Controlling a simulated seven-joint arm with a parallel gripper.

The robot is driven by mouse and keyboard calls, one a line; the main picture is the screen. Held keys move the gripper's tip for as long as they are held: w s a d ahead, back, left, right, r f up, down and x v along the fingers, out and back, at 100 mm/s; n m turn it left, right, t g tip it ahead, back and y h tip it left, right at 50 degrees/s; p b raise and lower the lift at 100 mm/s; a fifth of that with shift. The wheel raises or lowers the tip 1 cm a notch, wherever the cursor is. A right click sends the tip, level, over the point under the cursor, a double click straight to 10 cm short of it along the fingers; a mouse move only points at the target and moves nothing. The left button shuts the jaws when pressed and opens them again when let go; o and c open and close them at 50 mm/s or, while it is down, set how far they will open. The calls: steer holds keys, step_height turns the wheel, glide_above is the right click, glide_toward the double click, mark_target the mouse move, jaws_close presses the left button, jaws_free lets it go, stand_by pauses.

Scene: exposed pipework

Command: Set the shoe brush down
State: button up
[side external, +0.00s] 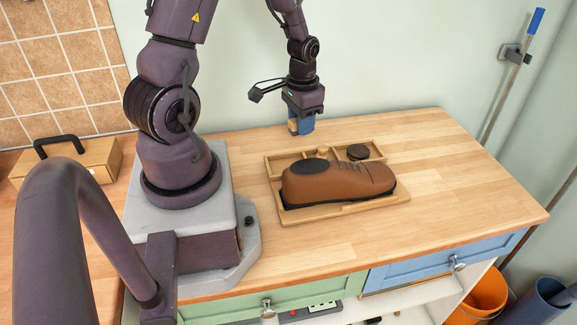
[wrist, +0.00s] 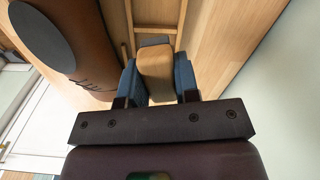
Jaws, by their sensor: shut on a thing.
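My gripper (side external: 301,128) is shut on the shoe brush (side external: 292,126), a small wooden block. The gripper hangs above the back left of a wooden tray (side external: 300,217), with a gap below it. In the wrist view the brush (wrist: 155,72) shows its wooden back, with a dark part at its far end, between the blue fingers of my gripper (wrist: 157,82). Its bristles cannot be made out. A brown shoe with a dark opening (side external: 338,182) lies along the front of the tray; it also shows at the upper left of the wrist view (wrist: 80,62).
Narrow compartments run along the tray's back; a dark round tin (side external: 357,152) sits in the right one. A wooden box with a black handle (side external: 70,160) stands at the far left. The wooden counter (side external: 450,170) is clear right of the tray. The wall is close behind.

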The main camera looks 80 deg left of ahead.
steer(key=shift+s+d+f+m, duration=0.1)
steer(key=shift+s+f+m, duration=0.4)
steer(key=shift+f, duration=1.1)
steer(key=shift+s+d+f+m, duration=0.1)
steer(key=shift+s+f+m, duration=0.45)
steer(key=shift+f, duration=1)
steer(key=shift+s+d+f+m, duration=0.1)
steer(key=shift+s+f+m, duration=0.4)
steer(key=shift+f, duration=1.1)
steer(key=shift+s, duration=0.1)
steer(key=o, duration=0.6)
steer(key=shift+f, duration=0.1)
